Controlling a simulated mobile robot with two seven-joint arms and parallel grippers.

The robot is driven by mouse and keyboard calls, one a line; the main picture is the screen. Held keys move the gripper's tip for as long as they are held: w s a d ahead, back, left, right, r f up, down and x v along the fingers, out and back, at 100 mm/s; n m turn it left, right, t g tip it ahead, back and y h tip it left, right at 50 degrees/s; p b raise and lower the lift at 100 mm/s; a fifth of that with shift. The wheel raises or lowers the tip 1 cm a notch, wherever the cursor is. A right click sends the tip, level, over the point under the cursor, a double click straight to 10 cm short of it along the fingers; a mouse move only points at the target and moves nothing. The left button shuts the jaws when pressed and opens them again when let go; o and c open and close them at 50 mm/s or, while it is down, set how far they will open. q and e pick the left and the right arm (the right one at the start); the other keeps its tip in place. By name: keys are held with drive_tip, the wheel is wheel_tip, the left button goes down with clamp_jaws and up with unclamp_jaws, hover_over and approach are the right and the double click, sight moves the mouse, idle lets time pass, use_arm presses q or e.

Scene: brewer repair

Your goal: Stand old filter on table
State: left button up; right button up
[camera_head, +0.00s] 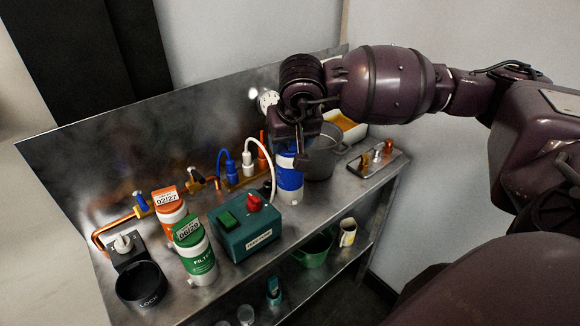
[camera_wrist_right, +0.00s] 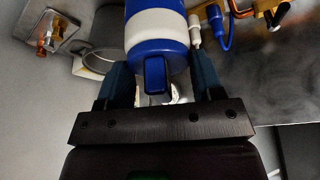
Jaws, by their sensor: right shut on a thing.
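My right gripper (camera_head: 296,146) comes down from above and is shut on a blue and white filter (camera_head: 289,180), which stays upright over the table (camera_head: 335,205). The filter's base is at or very near the tabletop; I cannot tell if it touches. In the right wrist view the filter (camera_wrist_right: 160,30) lies between the two fingers of the gripper (camera_wrist_right: 162,75), its blue capped end towards the camera. An orange-labelled filter (camera_head: 170,212) and a green-labelled filter (camera_head: 196,252) stand at the left part of the table. My left gripper is not in view.
A teal box (camera_head: 245,235) with a green switch and red knob stands left of the held filter. A grey pot (camera_head: 322,160) is close behind right. Blue and white hoses (camera_head: 262,150) run behind. A black ring holder (camera_head: 141,285) sits front left. A small tray (camera_head: 378,160) lies right.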

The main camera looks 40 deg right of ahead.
sight(290, 166)
drive_tip(key=shift+f, duration=3.45)
drive_tip(key=shift+f, duration=0.2)
drive_tip(key=o, duration=0.9)
drive_tip(key=shift+r, duration=0.1)
drive_tip(key=shift+r, duration=0.2)
drive_tip(key=v, duration=1.1)
drive_tip(key=shift+s+a+r, duration=0.1)
drive_tip(key=shift+s+r, duration=0.1)
drive_tip(key=shift+r, duration=0.15)
